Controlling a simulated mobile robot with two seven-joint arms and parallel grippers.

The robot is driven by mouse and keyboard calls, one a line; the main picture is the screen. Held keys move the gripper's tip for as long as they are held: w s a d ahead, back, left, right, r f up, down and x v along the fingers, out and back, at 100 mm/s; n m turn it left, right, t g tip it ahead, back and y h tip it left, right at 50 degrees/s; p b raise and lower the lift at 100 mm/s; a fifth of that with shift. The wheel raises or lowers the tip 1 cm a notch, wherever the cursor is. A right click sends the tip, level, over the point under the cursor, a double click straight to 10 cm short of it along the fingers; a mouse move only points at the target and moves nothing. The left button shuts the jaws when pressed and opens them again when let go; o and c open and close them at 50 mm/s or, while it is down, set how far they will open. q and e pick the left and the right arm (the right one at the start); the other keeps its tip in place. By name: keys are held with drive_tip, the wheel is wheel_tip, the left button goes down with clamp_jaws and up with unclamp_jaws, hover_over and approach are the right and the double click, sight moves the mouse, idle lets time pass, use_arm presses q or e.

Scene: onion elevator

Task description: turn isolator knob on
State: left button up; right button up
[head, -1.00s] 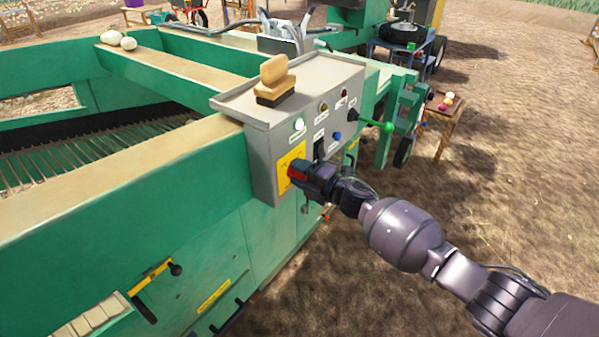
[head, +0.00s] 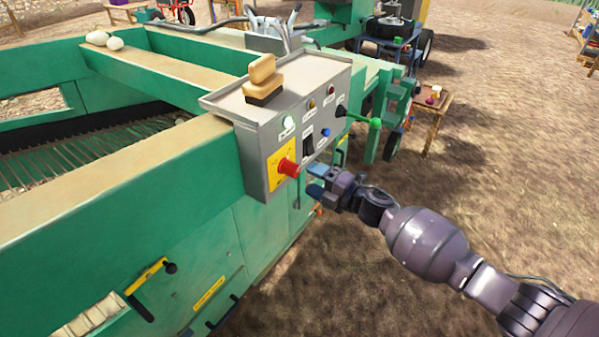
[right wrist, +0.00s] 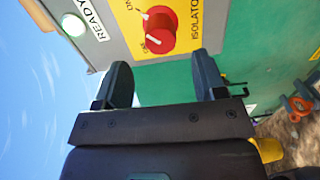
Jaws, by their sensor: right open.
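The red isolator knob (head: 288,167) sits on a yellow plate (head: 277,178) on the front of the grey control box (head: 258,150). My left gripper is not in view.
A lit lamp (head: 289,122) by the READY label, a black switch (head: 308,144) and a green-ended lever (head: 375,123) share the box face. A brush (head: 262,80) lies on top. The green machine extends left; open dirt ground lies right.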

drive_tip(key=v, duration=0.3)
idle(0.5)
wheel_tip(320, 180, up, 5)
drive_tip(key=w+m+t+h, duration=0.2)
drive_tip(key=m+t, duration=0.1)
drive_tip(key=m, duration=0.3)
drive_tip(key=s+d+f+m+g+h, duration=0.1)
drive_tip(key=s+d+f+m+h, duration=0.3)
drive_tip(key=s, duration=0.8)
drive_tip(key=s+d+f+m+h, duration=0.4)
drive_tip(key=s+d+f+m, duration=0.5)
drive_tip(key=s, duration=0.3)
drive_tip(key=s+d+f+m+g+h, duration=0.1)
drive_tip(key=s+d+f+m+h, duration=0.3)
drive_tip(key=s, duration=0.9)
wheel_tip(320, 180, down, 3)
drive_tip(key=d+m, duration=0.2)
drive_tip(key=m, duration=0.2)
drive_tip(key=shift+d+m+g+h, duration=0.25)
drive_tip(key=shift+m+g+h, duration=0.05)
